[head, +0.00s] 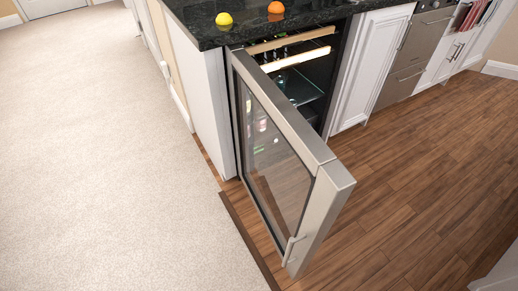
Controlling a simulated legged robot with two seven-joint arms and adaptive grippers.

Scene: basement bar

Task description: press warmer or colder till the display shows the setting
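A built-in fridge (303,88) stands under the dark counter in the head view. Its glass door (272,165) with a steel frame is swung wide open toward me. A steel handle (293,250) is at the lower near corner of the door. Inside, shelves and a few bottles show behind a lit strip (296,59) near the top. No display digits and no warmer or colder buttons can be made out at this size. Neither of my grippers is in view.
A yellow ball-like item (224,19) and an orange one (276,8) lie on the dark counter (320,10). Open carpet (90,150) lies left, wood floor (410,190) right.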

